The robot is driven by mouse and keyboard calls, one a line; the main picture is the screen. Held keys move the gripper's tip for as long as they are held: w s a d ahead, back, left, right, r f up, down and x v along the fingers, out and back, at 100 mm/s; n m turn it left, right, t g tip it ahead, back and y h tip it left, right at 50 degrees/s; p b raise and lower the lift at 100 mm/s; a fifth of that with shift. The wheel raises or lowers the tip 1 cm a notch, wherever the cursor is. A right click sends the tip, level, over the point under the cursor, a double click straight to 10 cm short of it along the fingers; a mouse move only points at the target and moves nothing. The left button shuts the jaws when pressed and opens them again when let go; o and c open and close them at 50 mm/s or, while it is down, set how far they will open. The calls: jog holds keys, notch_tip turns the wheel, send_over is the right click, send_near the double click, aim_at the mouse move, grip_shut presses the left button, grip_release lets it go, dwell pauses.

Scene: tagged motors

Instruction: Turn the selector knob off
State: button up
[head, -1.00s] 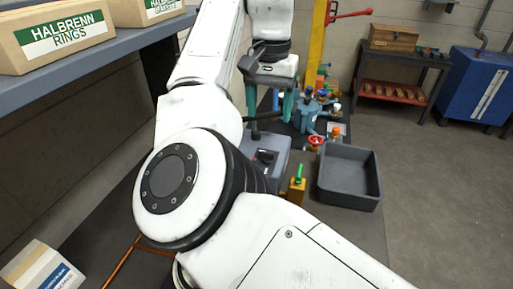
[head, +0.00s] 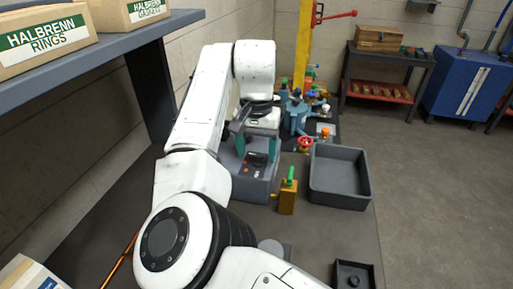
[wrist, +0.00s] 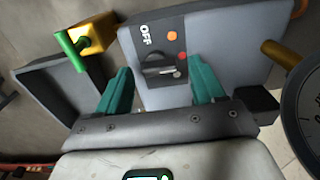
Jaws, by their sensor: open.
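The selector knob (wrist: 160,72) is a dark handle on a black panel with the word OFF and orange-red dots, on the face of a grey control box (wrist: 215,38). In the head view, the same control box (head: 250,188) stands on the bench below my wrist. My gripper (wrist: 163,80) is open, its two teal fingers apart on either side of the knob in the wrist view. Nothing is held between them. Whether the fingertips are level with the knob or short of it is unclear. In the head view the gripper (head: 257,148) hangs just over the box's panel.
A brass valve with a green lever (head: 287,200) stands right of the box, and a grey tray (head: 340,198) lies beyond it. A red handwheel (head: 305,144) and blue fittings (head: 296,118) are behind. A shelf with cartons (head: 95,63) overhangs at left.

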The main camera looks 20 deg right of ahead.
jog(key=shift+c, duration=0.5)
jog(key=c, duration=1)
jog(key=shift+o, duration=0.2)
jog(key=shift+r+p, duration=0.1)
jog(key=shift+p, duration=0.35)
jog(key=n+p, duration=0.2)
jog(key=p, duration=0.1)
jog(key=n+p, duration=0.1)
jog(key=p, duration=0.1)
jog(key=shift+s+r+n, duration=0.1)
jog(key=shift+r+n, duration=0.15)
jog(key=shift+n, duration=0.15)
jog(key=n+p, duration=0.5)
jog(key=p, duration=0.2)
jog(key=shift+s+a, duration=0.1)
jog(key=n, duration=0.1)
jog(key=n+p, duration=0.2)
jog(key=n, duration=0.1)
jog(key=shift+f, duration=0.25)
jog(key=shift+s+a+n+p, duration=0.1)
jog(key=shift+n+p, duration=0.25)
jog(key=shift+n, duration=2.25)
